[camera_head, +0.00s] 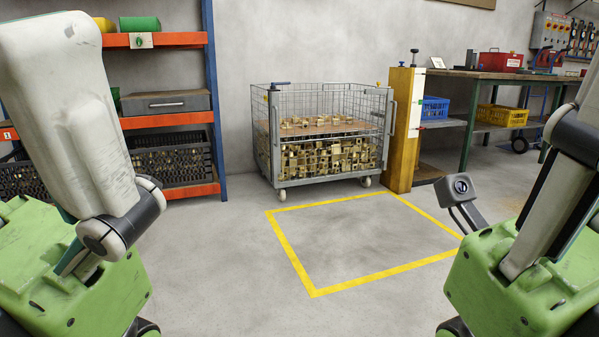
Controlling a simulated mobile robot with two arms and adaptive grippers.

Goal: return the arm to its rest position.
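My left arm (72,120) comes in from the left edge, with its pale upper link raised and a dark joint at its lower end. My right arm (556,200) shows at the right edge, slanting down to a green housing. I cannot make out the fingertips of either gripper, so whether they hold anything is hidden. Neither arm touches the shelf, the cage or the bench in this view.
A wire cage trolley (283,165) with brass parts stands at the back wall beside a yellow post (400,140). A yellow floor outline (312,290) is empty. An orange-and-blue shelf (170,118) is at left, a workbench (478,78) at right. The middle floor is clear.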

